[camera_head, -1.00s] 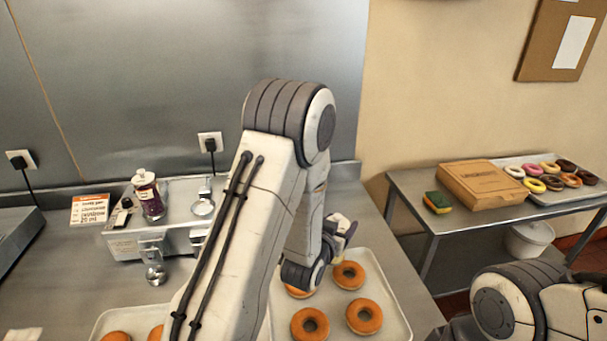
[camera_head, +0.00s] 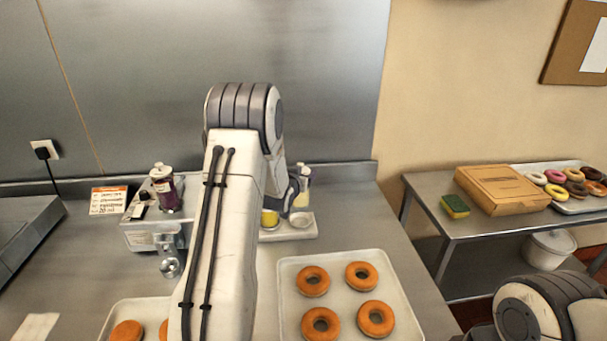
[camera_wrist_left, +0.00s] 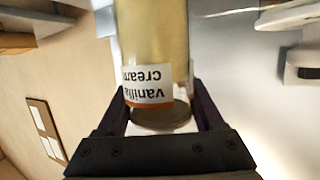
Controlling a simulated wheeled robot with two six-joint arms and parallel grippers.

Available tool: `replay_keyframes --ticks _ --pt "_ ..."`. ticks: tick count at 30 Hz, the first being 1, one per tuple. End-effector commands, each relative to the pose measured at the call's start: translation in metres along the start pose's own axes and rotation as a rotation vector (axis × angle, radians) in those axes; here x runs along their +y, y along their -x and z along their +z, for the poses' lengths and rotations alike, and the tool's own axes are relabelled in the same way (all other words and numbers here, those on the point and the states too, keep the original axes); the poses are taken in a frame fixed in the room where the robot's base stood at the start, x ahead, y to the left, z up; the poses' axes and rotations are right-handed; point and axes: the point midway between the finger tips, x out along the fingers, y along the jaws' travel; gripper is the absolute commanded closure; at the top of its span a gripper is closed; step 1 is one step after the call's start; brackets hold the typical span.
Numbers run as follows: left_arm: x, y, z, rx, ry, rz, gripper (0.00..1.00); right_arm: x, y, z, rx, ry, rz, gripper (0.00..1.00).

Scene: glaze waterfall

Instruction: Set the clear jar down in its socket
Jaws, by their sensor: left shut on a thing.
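The clear jar (camera_wrist_left: 152,40) shows pale yellow contents and a "vanilla cream" label in the left wrist view, where it appears upside down. My left gripper (camera_wrist_left: 160,112) is shut on it, close to its dark end cap. In the head view the held jar (camera_head: 303,182) is a pale shape behind my left arm, above the right part of the white dispenser stand (camera_head: 312,229). A round metal holder (camera_head: 300,219) on that stand lies below it. I cannot tell whether the jar touches it. My arm hides the middle of the stand.
A purple jar (camera_head: 164,188) stands at the stand's left end, beside an orange-topped card (camera_head: 108,201). A yellow item (camera_head: 270,218) sits partly behind my arm. A donut tray (camera_head: 344,329) lies in front. The side table (camera_head: 430,190) holds a sponge, box and iced donuts.

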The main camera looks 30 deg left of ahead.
Motion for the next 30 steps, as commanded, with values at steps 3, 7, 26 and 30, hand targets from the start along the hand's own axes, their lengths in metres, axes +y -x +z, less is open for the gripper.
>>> replay_keyframes --ticks 3,7,26,30 --pt "0.0 -0.002 0.003 0.004 0.0 0.0 1.0 0.0 -0.003 0.0 0.0 0.0 0.0 0.5" --pt "0.0 -0.004 0.01 0.004 -0.001 0.0 1.0 0.001 -0.008 0.0 0.0 0.0 0.0 0.5" --pt "0.001 -0.014 0.043 0.006 -0.002 0.001 1.0 0.002 -0.026 0.001 0.0 0.001 0.0 0.5" --pt "0.0 -0.014 0.043 0.006 -0.001 0.001 1.0 0.002 -0.026 0.001 0.0 0.001 0.0 0.5"
